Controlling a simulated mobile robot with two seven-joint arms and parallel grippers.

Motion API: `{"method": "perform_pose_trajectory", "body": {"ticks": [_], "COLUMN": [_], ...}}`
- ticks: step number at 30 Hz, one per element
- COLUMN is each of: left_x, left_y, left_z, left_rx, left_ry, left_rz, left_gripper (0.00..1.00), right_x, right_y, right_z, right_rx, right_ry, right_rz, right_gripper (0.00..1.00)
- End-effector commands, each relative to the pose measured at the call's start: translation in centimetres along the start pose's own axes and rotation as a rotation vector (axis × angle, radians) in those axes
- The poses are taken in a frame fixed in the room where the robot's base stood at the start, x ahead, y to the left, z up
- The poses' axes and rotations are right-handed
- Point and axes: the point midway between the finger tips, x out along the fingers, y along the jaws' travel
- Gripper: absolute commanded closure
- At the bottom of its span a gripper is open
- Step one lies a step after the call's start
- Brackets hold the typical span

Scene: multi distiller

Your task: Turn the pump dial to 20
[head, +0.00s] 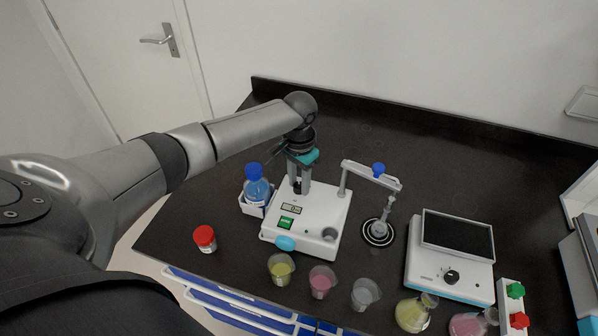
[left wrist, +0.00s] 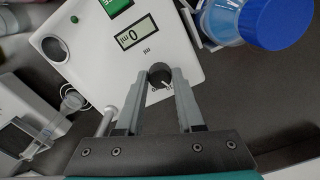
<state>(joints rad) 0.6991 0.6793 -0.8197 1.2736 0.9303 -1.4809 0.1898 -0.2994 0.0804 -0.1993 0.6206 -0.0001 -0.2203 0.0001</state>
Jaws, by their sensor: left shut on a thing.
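The white pump box (head: 318,213) stands on the black bench, with a green button (head: 286,223) and a small display (head: 291,208). In the left wrist view the display (left wrist: 130,37) appears to read 0 ml. The dark round pump dial (left wrist: 160,72) has a pale pointer line; I cannot read its scale, which the fingers partly hide. My left gripper (head: 301,187) comes down over the back of the box from above. Its two fingers are shut on the dial, one on each side. My right gripper is not in view.
A blue-capped bottle (head: 257,187) sits in a holder at the box's left side. A stand arm (head: 370,175) rises on the right. Several beakers and flasks and a red-capped jar (head: 205,238) line the front. A screen device (head: 451,260) stands right. The bench behind is clear.

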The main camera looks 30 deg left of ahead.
Motion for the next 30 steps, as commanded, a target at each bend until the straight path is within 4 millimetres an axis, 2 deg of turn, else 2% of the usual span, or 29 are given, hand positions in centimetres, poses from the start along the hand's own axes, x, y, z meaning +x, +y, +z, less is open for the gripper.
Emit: {"method": "perform_pose_trajectory", "body": {"ticks": [1, 3, 12, 30], "left_x": [-0.5, -0.4, -0.3, -0.1], "left_y": [0.0, 0.0, 0.0, 0.0], "left_z": [0.0, 0.0, -0.1, -0.1], "left_rx": [0.041, 0.108, 0.393, 0.935], "left_ry": [-0.001, 0.0, 0.0, 0.003], "left_rz": [0.001, 0.0, -0.001, -0.001], "left_gripper": [1.0, 1.0, 1.0, 1.0], "right_x": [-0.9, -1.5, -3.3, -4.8], "right_y": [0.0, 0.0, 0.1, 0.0], "right_z": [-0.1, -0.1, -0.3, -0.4], "right_rx": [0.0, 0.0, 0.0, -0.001], "right_ry": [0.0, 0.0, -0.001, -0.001], "right_rz": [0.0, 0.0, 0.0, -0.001], "right_gripper": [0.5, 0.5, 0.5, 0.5]}}
